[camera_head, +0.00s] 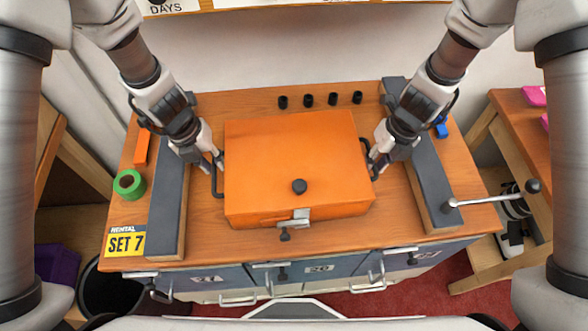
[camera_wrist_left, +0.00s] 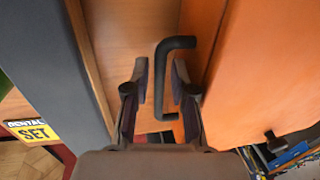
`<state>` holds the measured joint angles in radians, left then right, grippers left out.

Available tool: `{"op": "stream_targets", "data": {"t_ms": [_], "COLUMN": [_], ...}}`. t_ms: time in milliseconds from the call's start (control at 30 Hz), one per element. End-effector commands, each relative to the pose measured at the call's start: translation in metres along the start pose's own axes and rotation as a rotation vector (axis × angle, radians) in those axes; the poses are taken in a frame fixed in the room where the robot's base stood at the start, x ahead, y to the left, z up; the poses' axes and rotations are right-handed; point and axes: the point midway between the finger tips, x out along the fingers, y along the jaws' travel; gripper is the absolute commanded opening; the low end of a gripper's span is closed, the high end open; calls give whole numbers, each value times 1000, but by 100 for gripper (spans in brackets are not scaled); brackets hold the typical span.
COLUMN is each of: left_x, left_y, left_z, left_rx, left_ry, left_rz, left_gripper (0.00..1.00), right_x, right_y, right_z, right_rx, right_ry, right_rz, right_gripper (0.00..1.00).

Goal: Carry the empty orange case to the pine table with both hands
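The closed orange case (camera_head: 290,155) lies flat on the wooden bench, with a black knob on its lid and a latch at its front. It has a dark handle on each side. My left gripper (camera_head: 219,162) is at the left handle (camera_head: 217,181). In the left wrist view, the fingers (camera_wrist_left: 160,85) are apart, with the bar of the handle (camera_wrist_left: 161,75) between them. My right gripper (camera_head: 373,163) is at the right handle (camera_head: 366,155); its finger gap is too small to tell. The case's inside is hidden.
Grey-topped rails (camera_head: 170,205) and (camera_head: 430,180) flank the case on the bench (camera_head: 205,225). Green tape (camera_head: 129,184) lies at left, and a lever (camera_head: 490,199) sticks out at right. A wooden table (camera_head: 528,125) with pink items stands right; another wooden edge shows left. I cannot tell which is pine.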

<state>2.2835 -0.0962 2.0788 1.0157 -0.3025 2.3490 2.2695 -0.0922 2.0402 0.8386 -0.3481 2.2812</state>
Motion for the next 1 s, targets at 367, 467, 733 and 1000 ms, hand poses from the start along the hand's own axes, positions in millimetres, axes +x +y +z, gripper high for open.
{"op": "stream_targets", "data": {"t_ms": [367, 467, 733, 1000], "left_x": [14, 14, 14, 5], "left_y": [0, 0, 0, -2], "left_z": [0, 0, 0, 0], "left_rx": [1, 1, 1, 1], "left_ry": [0, 0, 0, -1], "left_rz": [1, 1, 1, 0], "left_gripper": [25, 7, 0, 0], "right_x": [14, 14, 14, 5], "right_y": [0, 0, 0, 2], "right_z": [0, 0, 0, 0], "right_rx": [-1, -1, -1, -1], "right_ry": [-1, -1, 0, -1], "right_rz": [-2, -1, -1, -1], "right_gripper": [24, 7, 0, 0]}}
